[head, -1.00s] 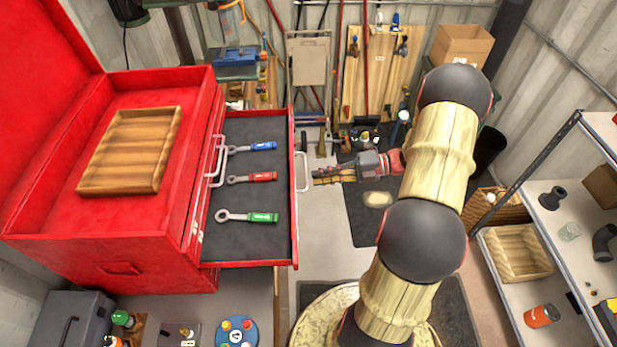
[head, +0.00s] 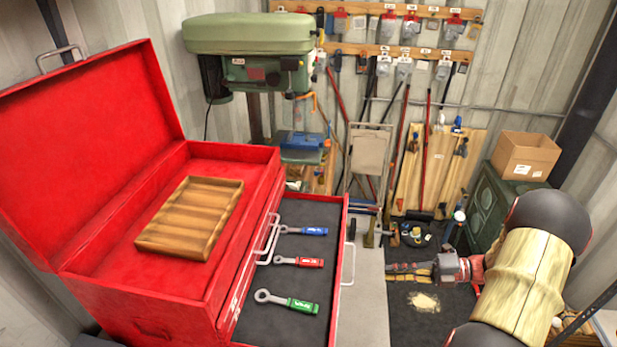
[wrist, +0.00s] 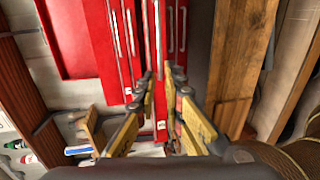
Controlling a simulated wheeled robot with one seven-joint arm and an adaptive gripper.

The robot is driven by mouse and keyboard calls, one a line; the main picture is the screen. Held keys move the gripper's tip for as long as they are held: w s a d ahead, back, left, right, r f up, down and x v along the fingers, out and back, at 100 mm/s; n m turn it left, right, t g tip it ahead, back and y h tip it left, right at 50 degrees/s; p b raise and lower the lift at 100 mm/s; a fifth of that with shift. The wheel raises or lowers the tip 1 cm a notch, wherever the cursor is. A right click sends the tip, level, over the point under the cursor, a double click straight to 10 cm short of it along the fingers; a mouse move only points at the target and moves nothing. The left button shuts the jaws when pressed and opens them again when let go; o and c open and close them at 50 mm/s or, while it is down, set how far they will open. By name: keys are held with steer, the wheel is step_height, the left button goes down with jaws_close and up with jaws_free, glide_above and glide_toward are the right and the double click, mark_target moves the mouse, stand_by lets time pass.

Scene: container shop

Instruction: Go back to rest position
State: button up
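My gripper (head: 410,268) hangs in the air to the right of the red tool chest's open drawer, apart from it, and points left in the head view. In the wrist view my gripper (wrist: 162,85) shows its two yellow-padded fingers with a gap between them and nothing held. The drawer (head: 345,262) holds a blue-handled wrench (head: 304,231), a red-handled wrench (head: 300,262) and a green-handled wrench (head: 288,301), lying side by side on its dark lining.
The red tool chest (head: 110,150) has its lid up, with a wooden tray (head: 188,220) in its top. A green drill press (head: 250,36), a folded chair (head: 370,150) and a cardboard box (head: 525,158) stand behind. Open floor (head: 362,300) shows between drawer and gripper.

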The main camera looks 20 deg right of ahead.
steer(key=s+a+f+n+g+h+b, duration=0.1)
steer(key=s+a+f+n+g+h, duration=0.2)
steer(key=n, duration=0.8)
steer(key=s+a+f+n+g+h+b, duration=0.2)
steer(key=s+a+n+g, duration=0.3)
steer(key=n, duration=0.5)
steer(key=s+a+r+n+t+h+b, duration=0.1)
steer(key=a+r+n+h+b, duration=0.3)
steer(key=a+n, duration=0.5)
steer(key=s+a+r+n+t+h+b, duration=0.1)
steer(key=a+r+n+t+h+b, duration=0.2)
steer(key=a+r+n+b, duration=0.4)
steer(key=a+n+h, duration=0.1)
steer(key=a+n, duration=0.2)
steer(key=n, duration=0.2)
steer(key=shift+s+a+r+n+t, duration=0.15)
steer(key=shift+s+a+n+t, duration=0.05)
steer(key=shift+s+n+t, duration=0.2)
